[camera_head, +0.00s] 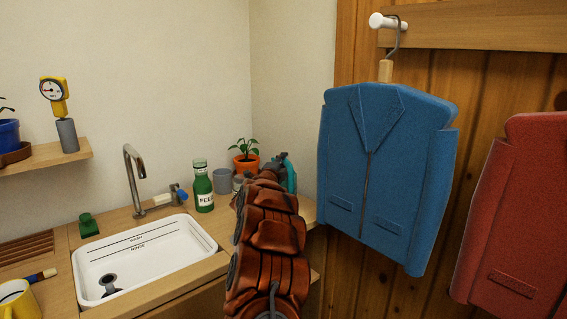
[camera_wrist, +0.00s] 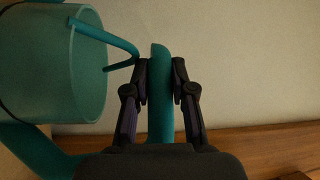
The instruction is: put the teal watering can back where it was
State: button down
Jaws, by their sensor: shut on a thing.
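The teal watering can (camera_wrist: 88,65) fills the left of the wrist view, with its open rim and its handle (camera_wrist: 159,110) showing. My gripper (camera_wrist: 160,68) is shut on that handle, one finger on each side of it. In the head view the can (camera_head: 291,176) shows only as a small teal part behind the end of my arm, at the right end of the wooden counter. My gripper is mostly hidden there. I cannot tell whether the can touches the counter.
An orange pot with a plant (camera_head: 245,162), a grey cup (camera_head: 222,181) and a green feed bottle (camera_head: 203,188) stand left of my arm. A white sink (camera_head: 145,256) is further left. A blue jacket (camera_head: 385,175) hangs close on the right.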

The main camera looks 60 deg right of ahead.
jog(key=shift+f, duration=0.15)
jog(key=c, duration=1)
grip_release()
jog(key=shift+r, duration=0.25)
jog(key=shift+v, duration=6)
